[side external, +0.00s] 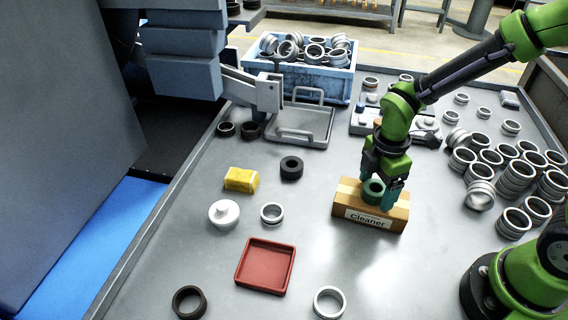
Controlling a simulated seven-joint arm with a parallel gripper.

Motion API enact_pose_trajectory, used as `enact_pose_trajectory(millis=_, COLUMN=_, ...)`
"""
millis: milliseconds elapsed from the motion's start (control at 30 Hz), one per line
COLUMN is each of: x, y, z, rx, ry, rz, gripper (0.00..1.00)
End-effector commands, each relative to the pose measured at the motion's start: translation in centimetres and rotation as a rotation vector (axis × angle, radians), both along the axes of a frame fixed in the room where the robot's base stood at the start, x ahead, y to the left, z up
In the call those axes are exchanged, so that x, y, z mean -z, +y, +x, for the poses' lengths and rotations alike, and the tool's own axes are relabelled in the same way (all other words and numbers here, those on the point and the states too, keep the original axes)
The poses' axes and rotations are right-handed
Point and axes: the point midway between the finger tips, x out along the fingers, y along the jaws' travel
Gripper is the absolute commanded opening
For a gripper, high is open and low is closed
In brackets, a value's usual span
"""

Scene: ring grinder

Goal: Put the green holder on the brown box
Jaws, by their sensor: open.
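The brown box (346,195) with a white "Cleaner" label stands on the grey table right of centre in the side external view. The green holder (373,190), a short ring-shaped piece, is at the top of the box and appears to rest on it. My gripper (379,186) points down over the box. Its jaws are open, with the fingers close around the holder. The fingers and wrist partly hide the holder and the back of the box top, so I cannot tell whether a finger touches the holder.
A red tray (243,265), a yellow block (241,180), a white round piece (224,214) and loose rings lie to the left. Stacks of metal rings (515,180) crowd the right. A blue crate (338,87) of rings and a metal tray (323,127) stand behind.

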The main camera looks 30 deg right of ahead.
Motion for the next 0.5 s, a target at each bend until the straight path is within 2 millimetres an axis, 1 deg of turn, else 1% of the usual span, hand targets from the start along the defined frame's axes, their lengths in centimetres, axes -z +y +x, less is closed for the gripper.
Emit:
enact_pose_trajectory(millis=167, x=-2.4, y=0.0, z=0.2, rx=0.001, ry=-0.008, rz=0.000, gripper=0.82)
enact_pose_trajectory(millis=400, x=-7.7, y=0.0, z=0.2, rx=0.001, ry=-0.008, rz=0.000, gripper=0.82)
enact_pose_trajectory(millis=500, x=-9.5, y=0.0, z=0.1, rx=0.001, ry=-0.007, rz=0.001, gripper=0.82)
